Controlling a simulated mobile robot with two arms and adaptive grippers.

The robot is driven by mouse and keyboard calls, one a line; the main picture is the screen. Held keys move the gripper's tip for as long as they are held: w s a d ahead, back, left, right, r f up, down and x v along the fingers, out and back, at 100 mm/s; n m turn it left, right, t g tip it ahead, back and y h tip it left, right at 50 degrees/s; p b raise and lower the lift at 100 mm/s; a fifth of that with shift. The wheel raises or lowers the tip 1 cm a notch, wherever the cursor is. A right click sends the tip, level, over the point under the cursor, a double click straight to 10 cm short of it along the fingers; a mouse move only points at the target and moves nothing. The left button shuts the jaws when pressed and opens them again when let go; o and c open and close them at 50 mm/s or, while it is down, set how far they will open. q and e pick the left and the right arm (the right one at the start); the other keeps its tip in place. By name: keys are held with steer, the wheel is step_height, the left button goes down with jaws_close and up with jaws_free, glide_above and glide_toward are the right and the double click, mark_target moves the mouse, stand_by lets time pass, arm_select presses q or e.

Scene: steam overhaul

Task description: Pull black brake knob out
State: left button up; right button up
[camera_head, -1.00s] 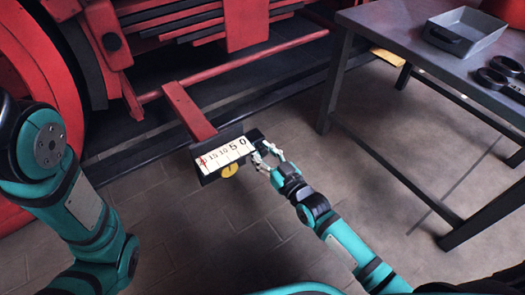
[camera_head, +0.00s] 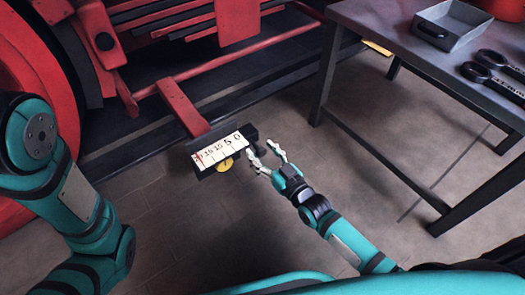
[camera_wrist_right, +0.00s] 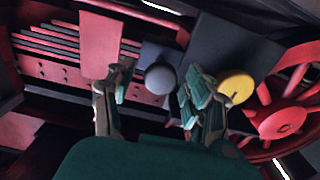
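The black brake knob (camera_wrist_right: 160,78) is a round dark knob on a dark block at the end of the gauge panel. In the right wrist view it shows between the two fingers of my right gripper (camera_wrist_right: 160,92), with gaps on both sides. In the head view my right gripper (camera_head: 266,157) is open just right of the panel's dark end block (camera_head: 249,133). The knob is small and hard to make out there. How far out the knob stands cannot be told. My left arm shows at the left, but its gripper is out of view.
The white gauge panel (camera_head: 218,149) has a yellow knob (camera_head: 225,165) below it, which sits beside a finger in the wrist view (camera_wrist_right: 236,86). A red bar (camera_head: 183,106) meets the panel. A grey table (camera_head: 400,60) with a tray (camera_head: 458,25) stands at the right.

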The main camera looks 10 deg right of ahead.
steer(key=v, duration=1.2)
stand_by(0.5)
